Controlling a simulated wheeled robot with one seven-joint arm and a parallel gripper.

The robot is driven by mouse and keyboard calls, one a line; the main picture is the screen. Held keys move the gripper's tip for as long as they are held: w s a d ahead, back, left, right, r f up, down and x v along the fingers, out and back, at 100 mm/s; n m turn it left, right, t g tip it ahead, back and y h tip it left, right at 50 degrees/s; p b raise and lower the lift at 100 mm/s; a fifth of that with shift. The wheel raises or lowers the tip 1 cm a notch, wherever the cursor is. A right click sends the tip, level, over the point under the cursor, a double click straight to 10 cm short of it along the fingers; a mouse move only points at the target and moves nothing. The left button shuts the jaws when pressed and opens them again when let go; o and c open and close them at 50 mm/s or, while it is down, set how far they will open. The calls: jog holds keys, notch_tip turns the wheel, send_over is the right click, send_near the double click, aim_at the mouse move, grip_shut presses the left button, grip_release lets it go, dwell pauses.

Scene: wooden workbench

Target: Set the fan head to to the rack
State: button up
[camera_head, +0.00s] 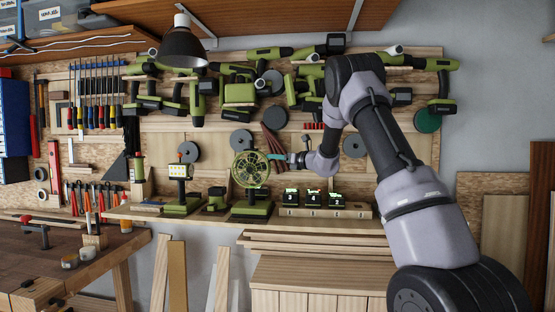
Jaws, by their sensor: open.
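The fan is green, with a round caged head (250,169) facing the camera. It stands upright on a green base (250,209) on the narrow wooden shelf below the tool wall. My gripper (276,156) comes in from the right, with its teal fingertips at the upper right rim of the fan head. It is open; I cannot tell whether the fingers touch the rim. The rack (300,52) on the wall above carries several green power tools. My arm hides part of the wall right of the fan.
A green work lamp (180,172) and a small green device (216,197) stand left of the fan. A wooden block with black batteries (312,198) stands to its right. A black lamp (183,47) hangs above. A workbench (60,248) is at the left.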

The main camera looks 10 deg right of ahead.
grip_shut()
dwell(1.4)
